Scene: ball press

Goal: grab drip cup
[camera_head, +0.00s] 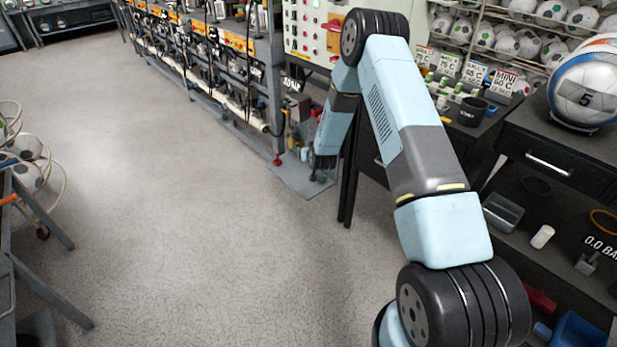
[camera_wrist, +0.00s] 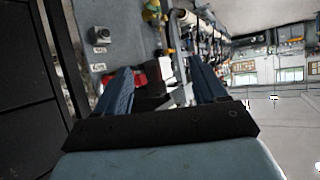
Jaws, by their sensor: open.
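My gripper (camera_wrist: 162,68) is open in the wrist view, its two dark blue fingers spread apart. No object is clamped between them. In the head view my arm reaches down past the press bench to low over a grey floor plate (camera_head: 301,187), and the fingers are too small to make out. In the wrist view a red item (camera_wrist: 127,80) and a black item (camera_wrist: 154,97) show beyond and between the fingers. A small grey piece (camera_wrist: 101,36) stands off to the left on a grey surface. I cannot tell for sure which thing is the drip cup.
A dark cabinet side (camera_wrist: 25,85) fills the left of the wrist view, close to the gripper. A dark bench with a ball (camera_head: 584,88) and a black pot (camera_head: 471,111) stands at the right in the head view. The floor (camera_head: 190,180) is open at the left.

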